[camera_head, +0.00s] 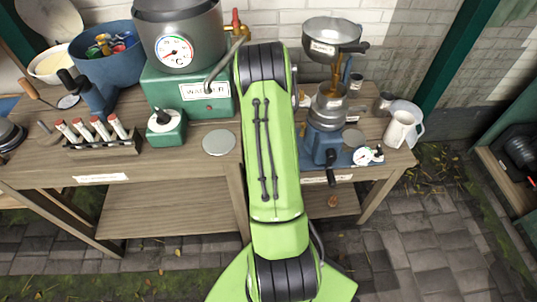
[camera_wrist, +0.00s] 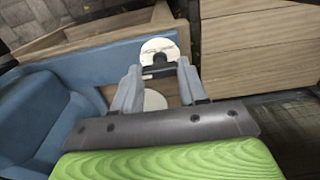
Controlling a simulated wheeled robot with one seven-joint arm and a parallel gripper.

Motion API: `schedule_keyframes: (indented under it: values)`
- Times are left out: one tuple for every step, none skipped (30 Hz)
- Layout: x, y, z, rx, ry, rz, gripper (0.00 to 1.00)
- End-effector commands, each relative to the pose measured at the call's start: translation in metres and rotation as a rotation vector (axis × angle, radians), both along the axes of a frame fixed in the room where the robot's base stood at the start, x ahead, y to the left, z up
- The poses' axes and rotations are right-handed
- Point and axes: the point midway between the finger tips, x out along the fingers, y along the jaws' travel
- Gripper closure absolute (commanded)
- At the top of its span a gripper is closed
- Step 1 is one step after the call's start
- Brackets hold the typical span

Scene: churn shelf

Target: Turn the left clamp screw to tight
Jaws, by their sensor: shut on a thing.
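In the wrist view, a clamp screw's black bar (camera_wrist: 158,71) sits in front of a round white dial (camera_wrist: 158,47) with small print too small to read. My gripper (camera_wrist: 160,75) has its two grey fingers on either side of the bar, shut on it. Where the bar points on the dial is not clear. In the head view my green arm hides my gripper and this screw. A similar white dial with a dark knob (camera_head: 363,155) shows at the right of the blue machine base (camera_head: 318,145).
The blue base (camera_wrist: 105,62) and a blue rounded body (camera_wrist: 40,115) fill the wrist view's left. A metal separator bowl (camera_head: 333,32) stands above the base. A white jug (camera_head: 402,125) is at right, a green warmer (camera_head: 190,92) at left.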

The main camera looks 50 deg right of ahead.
Motion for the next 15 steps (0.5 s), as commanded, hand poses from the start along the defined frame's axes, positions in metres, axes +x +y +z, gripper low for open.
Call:
schedule_keyframes:
  values:
    - [0.0003, -0.0005, 0.0005, -0.002, -0.001, -0.005, 0.88]
    - [0.0003, -0.0005, 0.0005, -0.002, -0.001, -0.007, 0.88]
    - [0.0003, -0.0005, 0.0005, -0.002, -0.001, -0.008, 0.88]
    - [0.0003, -0.0005, 0.0005, -0.002, -0.001, -0.009, 0.88]
    - [0.0003, -0.0005, 0.0005, -0.002, -0.001, -0.010, 0.88]
    - [0.0004, -0.0006, 0.0005, -0.002, -0.001, -0.010, 0.88]
    - [0.0004, -0.0006, 0.0006, -0.002, -0.001, -0.010, 0.88]
    - [0.0004, -0.0006, 0.0006, -0.002, -0.001, -0.010, 0.88]
    - [0.0004, -0.0006, 0.0006, -0.002, -0.001, -0.010, 0.88]
    - [0.0004, -0.0006, 0.0006, -0.002, -0.001, -0.010, 0.88]
    - [0.0004, -0.0006, 0.0006, -0.002, -0.001, -0.010, 0.88]
    - [0.0004, -0.0006, 0.0006, -0.002, -0.001, -0.010, 0.88]
    - [0.0004, -0.0006, 0.0006, -0.002, -0.001, -0.010, 0.56]
    - [0.0004, -0.0006, 0.0006, -0.002, -0.001, -0.009, 0.51]
    - [0.0004, -0.0006, 0.0005, -0.002, -0.001, -0.009, 0.45]
